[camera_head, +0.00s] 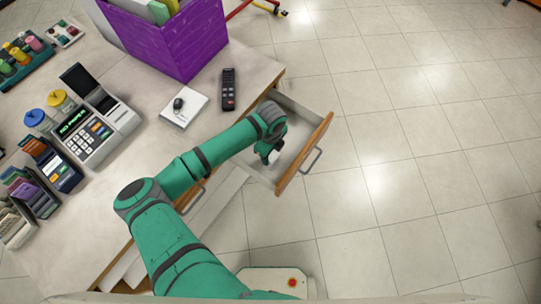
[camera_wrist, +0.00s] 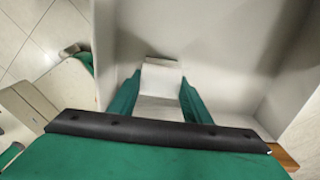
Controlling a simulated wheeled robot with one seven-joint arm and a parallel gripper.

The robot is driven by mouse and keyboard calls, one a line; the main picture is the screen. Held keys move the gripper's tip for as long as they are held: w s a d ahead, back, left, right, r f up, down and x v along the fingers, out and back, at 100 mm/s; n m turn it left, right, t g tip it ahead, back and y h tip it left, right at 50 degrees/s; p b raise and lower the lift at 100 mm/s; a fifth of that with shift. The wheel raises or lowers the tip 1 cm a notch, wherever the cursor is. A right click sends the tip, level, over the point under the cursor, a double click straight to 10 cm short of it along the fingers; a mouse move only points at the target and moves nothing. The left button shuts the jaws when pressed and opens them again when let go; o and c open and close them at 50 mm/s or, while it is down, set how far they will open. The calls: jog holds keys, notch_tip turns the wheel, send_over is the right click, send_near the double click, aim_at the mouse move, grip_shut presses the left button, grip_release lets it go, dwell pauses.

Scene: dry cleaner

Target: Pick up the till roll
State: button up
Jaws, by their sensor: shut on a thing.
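The white till roll (camera_wrist: 161,80) is between the two green fingers of my gripper (camera_wrist: 160,100) in the wrist view. The fingers are shut on it, one on each side, and its near part is partly hidden by the black edge of my gripper. In the head view my gripper (camera_head: 265,153) points down into the open drawer (camera_head: 290,118), and the roll cannot be made out there. I cannot tell whether the roll touches the drawer floor.
The drawer's wooden front (camera_head: 308,150) with its metal handle (camera_head: 312,161) stands out from the counter. On the counter are a purple box (camera_head: 178,40), a black remote (camera_head: 229,90), a white pad (camera_head: 184,108) and a till (camera_head: 100,130). The tiled floor at right is clear.

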jog(key=s+a+r, duration=0.2)
jog(key=a+r, duration=0.3)
jog(key=a, duration=0.1)
jog(key=s+a+r, duration=0.3)
jog(key=a+r, duration=0.2)
jog(key=a, duration=0.2)
jog(key=shift+s, duration=0.35)
